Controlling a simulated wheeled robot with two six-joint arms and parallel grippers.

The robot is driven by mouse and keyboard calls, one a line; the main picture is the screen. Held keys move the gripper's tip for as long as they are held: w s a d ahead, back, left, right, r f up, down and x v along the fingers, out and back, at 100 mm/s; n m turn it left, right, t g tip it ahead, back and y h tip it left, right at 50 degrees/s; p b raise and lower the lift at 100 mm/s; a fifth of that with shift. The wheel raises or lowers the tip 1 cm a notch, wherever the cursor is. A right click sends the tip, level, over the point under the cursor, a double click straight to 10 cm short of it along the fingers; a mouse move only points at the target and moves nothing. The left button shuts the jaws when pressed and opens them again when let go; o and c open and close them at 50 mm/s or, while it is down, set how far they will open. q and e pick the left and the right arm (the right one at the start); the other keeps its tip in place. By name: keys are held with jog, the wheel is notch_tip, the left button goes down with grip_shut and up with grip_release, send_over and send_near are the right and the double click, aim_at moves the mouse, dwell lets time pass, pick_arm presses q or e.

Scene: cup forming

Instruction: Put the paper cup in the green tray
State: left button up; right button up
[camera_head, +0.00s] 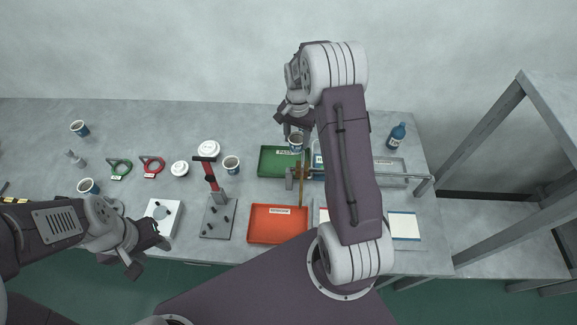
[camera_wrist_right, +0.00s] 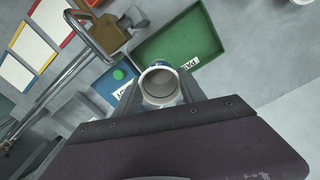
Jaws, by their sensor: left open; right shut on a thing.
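The green tray (camera_head: 270,161) stands on the table near its middle, behind the red-orange tray. My right gripper (camera_head: 296,135) is shut on a paper cup (camera_head: 296,146) and holds it at the right part of the green tray in the head view. In the right wrist view the cup (camera_wrist_right: 160,84) shows its open mouth between my fingers, and the green tray (camera_wrist_right: 182,38) lies beyond it. I cannot tell the cup's height over the tray. My left gripper (camera_head: 147,250) is open and empty at the table's front edge.
A red-orange tray (camera_head: 278,224), a press stand (camera_head: 215,212) and a metal rail (camera_head: 400,176) are close by. Other paper cups (camera_head: 232,164), lids (camera_head: 209,149) and ring tools (camera_head: 153,167) stand to the left. A blue bottle (camera_head: 397,135) stands at the right.

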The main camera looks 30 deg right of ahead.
aim_at(298, 148)
jog(key=f, duration=0.5)
jog(key=shift+s+d+f+p, duration=0.15)
jog(key=shift+d+f+p, duration=0.05)
jog(key=shift+p, duration=0.15)
notch_tip(298, 148, down, 4)
jog(key=shift+a+r, duration=0.15)
jog(key=shift+f, duration=0.45)
jog(key=shift+f, duration=0.15)
jog(key=o, duration=1.3)
notch_tip(298, 148, up, 12)
jog(key=shift+r+b, duration=0.25)
jog(key=shift+b, duration=0.2)
